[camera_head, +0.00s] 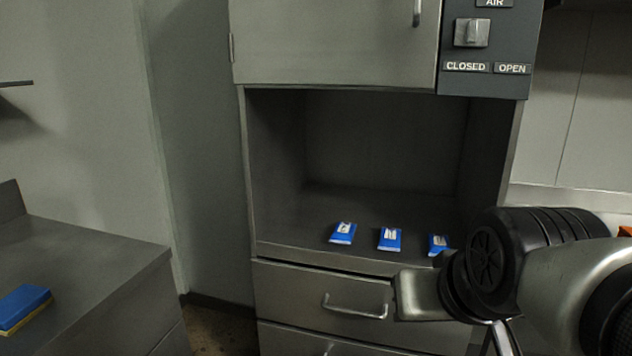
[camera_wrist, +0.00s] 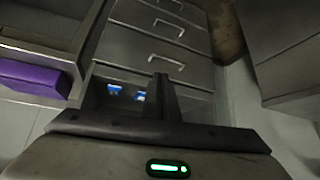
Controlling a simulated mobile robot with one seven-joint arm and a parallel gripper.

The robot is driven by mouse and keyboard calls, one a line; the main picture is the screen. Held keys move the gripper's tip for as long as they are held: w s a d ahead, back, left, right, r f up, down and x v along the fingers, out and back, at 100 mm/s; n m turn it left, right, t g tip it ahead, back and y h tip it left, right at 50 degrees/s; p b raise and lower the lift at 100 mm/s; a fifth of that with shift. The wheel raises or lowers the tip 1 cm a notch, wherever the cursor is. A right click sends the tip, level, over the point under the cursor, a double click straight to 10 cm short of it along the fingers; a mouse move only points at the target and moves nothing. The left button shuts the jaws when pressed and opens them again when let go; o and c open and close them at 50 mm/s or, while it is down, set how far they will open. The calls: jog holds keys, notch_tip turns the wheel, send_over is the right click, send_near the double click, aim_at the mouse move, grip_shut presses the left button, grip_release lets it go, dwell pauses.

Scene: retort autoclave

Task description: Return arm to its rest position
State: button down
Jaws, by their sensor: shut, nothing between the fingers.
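My arm (camera_head: 545,265) reaches in from the right edge of the head view, in front of the cabinet's lower right corner. In the wrist view my gripper (camera_wrist: 160,82) has its fingers together with nothing between them. I cannot make out the fingertips clearly in the head view. Blue packets lie in a row on the floor of the open cabinet recess (camera_head: 385,140): a left one (camera_head: 342,233), a middle one (camera_head: 389,239) and a right one (camera_head: 437,245). The right one is close to my arm in the picture. Blue packets (camera_wrist: 115,89) also show beside the fingers in the wrist view.
Drawers with bar handles (camera_head: 355,308) sit below the recess. Above it are a closed metal door (camera_head: 335,40) and a switch panel (camera_head: 472,34) marked CLOSED and OPEN. A counter (camera_head: 90,270) at left holds a blue-and-yellow block (camera_head: 22,308). A purple box (camera_wrist: 32,78) shows in the wrist view.

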jog(key=s+f+g+p, duration=0.1)
jog(key=s+g+p, duration=0.1)
jog(key=s, duration=0.4)
notch_tip(320, 180, up, 26)
jog(key=p, duration=2.6)
jog(key=shift+w+a+f, duration=0.15)
jog(key=shift+a, duration=0.15)
